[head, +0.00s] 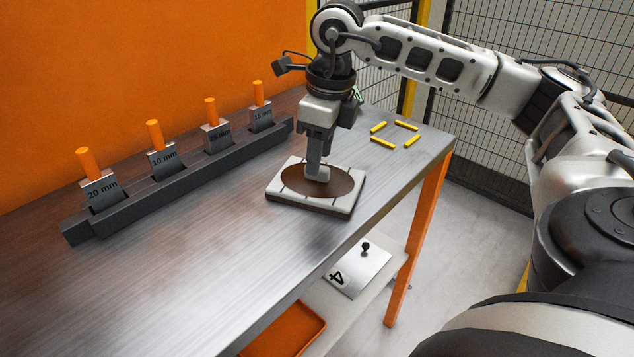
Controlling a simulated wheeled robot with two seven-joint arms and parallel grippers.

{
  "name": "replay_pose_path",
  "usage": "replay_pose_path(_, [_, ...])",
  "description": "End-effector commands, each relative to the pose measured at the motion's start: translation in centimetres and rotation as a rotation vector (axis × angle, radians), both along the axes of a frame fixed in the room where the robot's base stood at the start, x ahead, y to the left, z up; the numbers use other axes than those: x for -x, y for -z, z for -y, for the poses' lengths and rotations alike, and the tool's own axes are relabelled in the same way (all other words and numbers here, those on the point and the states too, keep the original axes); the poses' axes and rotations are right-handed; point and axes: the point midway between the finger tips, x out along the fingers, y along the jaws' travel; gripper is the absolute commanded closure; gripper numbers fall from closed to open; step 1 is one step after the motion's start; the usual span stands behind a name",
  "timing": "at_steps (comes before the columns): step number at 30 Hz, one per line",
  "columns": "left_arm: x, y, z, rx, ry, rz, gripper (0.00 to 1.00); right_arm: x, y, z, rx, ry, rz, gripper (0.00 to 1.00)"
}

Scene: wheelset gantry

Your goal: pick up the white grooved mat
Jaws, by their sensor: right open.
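The white grooved mat (338,209) lies flat on the metal table near its front right edge. A dark brown round patch or disc (343,183) covers much of its top, and thin dark lines run out to the pale border. My right gripper (317,174) points straight down over the mat, its fingertips at or just above the brown area. The gripper is open, though from this side its fingers overlap and the gap is hidden. Whether the fingertips touch the mat cannot be told. My left gripper is not in view.
A dark rack (180,185) with several orange-handled gauge plates stands along the back. Yellow corner marks (383,142) outline a spot at the table's right end. Below are an orange tray (285,330) and a plate marked 4 (358,268). The left table surface is clear.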

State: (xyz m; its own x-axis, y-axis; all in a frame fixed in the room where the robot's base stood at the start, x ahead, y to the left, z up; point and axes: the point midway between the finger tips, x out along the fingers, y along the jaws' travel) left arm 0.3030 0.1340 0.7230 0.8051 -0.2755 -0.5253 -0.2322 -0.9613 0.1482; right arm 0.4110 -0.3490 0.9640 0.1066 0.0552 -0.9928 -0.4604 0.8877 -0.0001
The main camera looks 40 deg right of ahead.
Motion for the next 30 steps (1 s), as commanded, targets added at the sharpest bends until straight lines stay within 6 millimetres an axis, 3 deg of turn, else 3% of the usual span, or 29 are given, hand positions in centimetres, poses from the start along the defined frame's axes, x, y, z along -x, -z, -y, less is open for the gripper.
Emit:
replay_pose_path(5, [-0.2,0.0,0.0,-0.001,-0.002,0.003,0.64,-0.2,2.2,-0.1,-0.001,0.001,-0.001,0.58])
replay_pose_path(13, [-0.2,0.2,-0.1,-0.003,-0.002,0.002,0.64,-0.2,2.4,-0.1,-0.001,0.001,0.001,0.58])
replay_pose_path(18, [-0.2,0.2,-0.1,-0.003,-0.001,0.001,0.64,-0.3,2.4,-0.1,-0.001,0.001,0.001,1.0])
replay_pose_path(30, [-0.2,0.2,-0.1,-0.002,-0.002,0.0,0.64,-0.3,2.0,-0.2,-0.001,0.001,0.003,1.0])
